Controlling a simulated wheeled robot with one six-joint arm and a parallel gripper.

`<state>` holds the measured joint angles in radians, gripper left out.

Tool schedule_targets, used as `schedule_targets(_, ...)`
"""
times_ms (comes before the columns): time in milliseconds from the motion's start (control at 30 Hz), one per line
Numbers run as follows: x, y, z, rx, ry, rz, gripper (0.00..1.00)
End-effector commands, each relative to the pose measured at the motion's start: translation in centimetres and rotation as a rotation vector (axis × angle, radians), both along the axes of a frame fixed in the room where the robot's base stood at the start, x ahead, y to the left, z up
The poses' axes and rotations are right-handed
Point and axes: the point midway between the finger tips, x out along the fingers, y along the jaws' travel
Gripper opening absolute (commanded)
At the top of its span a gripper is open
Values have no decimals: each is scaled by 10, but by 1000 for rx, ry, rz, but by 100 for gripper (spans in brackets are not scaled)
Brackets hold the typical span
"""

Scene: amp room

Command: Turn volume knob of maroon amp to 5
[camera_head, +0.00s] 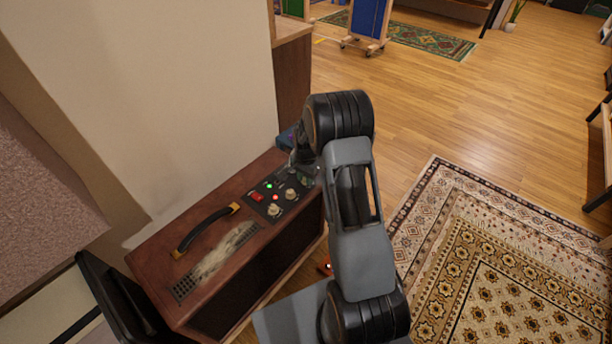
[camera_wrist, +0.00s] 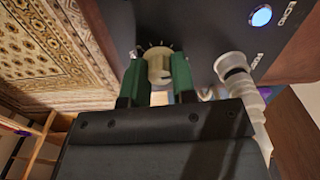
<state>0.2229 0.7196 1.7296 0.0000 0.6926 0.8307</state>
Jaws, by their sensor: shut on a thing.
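The maroon amp (camera_head: 215,220) stands at the left in the head view, with a dark control panel (camera_head: 265,188) on its top. My gripper (camera_head: 302,160) is at the far right end of that panel, partly hidden by my arm. In the wrist view, the green fingers of my gripper (camera_wrist: 158,78) are shut on a cream knob (camera_wrist: 158,62), one finger on each side. Tick marks show around the knob on the dark panel. Its label, numbers and pointer cannot be read.
Other cream knobs (camera_head: 274,209), a red switch (camera_head: 257,197) and small lights sit on the panel. A white plug with a coiled cable (camera_wrist: 235,66) is close right of my gripper. A black handle (camera_head: 205,228) rises from the amp top. A patterned rug (camera_head: 505,285) lies right.

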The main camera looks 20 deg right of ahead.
Motion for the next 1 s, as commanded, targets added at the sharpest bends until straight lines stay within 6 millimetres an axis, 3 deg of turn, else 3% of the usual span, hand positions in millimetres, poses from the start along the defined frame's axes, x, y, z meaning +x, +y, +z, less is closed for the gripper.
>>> schedule_targets(767, 0, 0, 0, 0, -1, -90, 1)
schedule_targets(800, 0, 0, 0, 0, -1, -89, 27)
schedule_targets(1000, 0, 0, 0, 0, -1, -89, 46)
